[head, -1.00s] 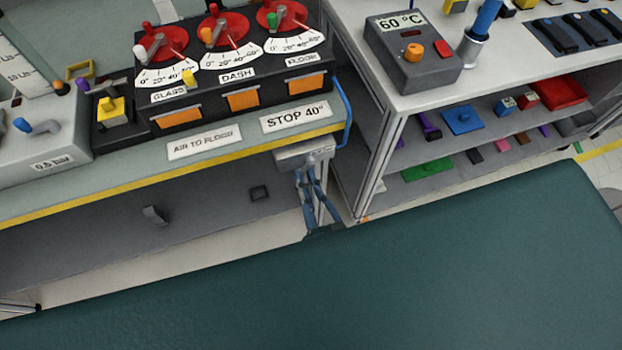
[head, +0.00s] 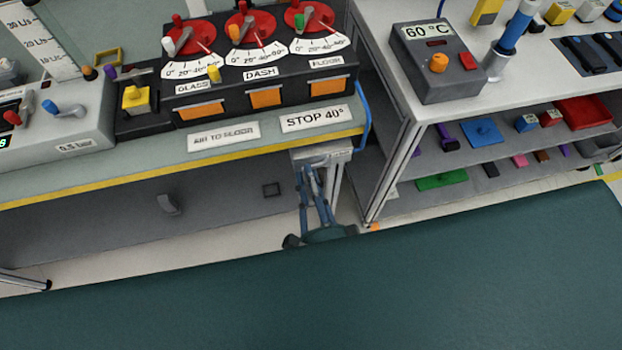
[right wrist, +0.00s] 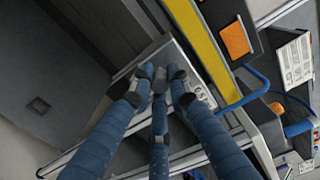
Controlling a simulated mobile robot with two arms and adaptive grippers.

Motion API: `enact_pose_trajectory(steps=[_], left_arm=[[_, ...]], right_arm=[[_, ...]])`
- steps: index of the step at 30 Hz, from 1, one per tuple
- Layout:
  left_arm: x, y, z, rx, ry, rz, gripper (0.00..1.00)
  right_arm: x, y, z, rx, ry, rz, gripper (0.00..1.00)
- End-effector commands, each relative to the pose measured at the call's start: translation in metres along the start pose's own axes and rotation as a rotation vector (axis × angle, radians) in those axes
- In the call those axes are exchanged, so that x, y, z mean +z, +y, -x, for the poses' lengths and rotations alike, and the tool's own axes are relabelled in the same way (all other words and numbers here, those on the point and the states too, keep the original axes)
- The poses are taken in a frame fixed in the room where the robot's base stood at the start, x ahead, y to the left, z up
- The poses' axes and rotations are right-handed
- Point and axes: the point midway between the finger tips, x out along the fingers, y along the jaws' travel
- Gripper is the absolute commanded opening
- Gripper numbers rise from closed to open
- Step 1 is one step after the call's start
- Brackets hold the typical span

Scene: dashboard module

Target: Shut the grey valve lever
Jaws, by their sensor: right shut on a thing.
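A small grey valve box (head: 338,156) hangs under the table's front edge, below the "STOP 40°" label (head: 316,118). My right gripper (head: 310,168) has blue fingers and reaches up to the left part of this box from below. In the right wrist view, its grey fingertips (right wrist: 160,76) are closed together on the small grey lever (right wrist: 161,83) beside the box. Most of the lever is hidden between the fingertips, so its exact angle cannot be told. My left gripper is not in view.
A black panel with red dials and orange flaps (head: 265,98) stands on the table above. A blue hose (head: 365,115) curves down just right of the gripper. A shelf unit (head: 480,170) stands at the right. The space under the table is open.

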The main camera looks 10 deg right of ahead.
Motion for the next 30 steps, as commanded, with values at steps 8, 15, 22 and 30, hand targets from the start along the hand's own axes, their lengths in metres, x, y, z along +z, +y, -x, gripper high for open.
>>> enact_pose_trajectory(steps=[8,15,22,30], left_arm=[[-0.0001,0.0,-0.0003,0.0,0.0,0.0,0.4],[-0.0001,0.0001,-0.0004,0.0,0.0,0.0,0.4],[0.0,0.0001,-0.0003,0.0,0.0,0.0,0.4],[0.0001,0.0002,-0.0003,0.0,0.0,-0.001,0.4]], right_arm=[[0.0038,-0.0093,-0.0003,-0.005,-0.005,-0.131,0.0],[0.0037,-0.0121,-0.0007,-0.006,-0.003,-0.176,0.0],[0.0035,-0.0129,-0.0009,-0.008,-0.003,-0.181,0.0],[0.0031,-0.0133,-0.0012,-0.009,-0.002,-0.18,0.31]])
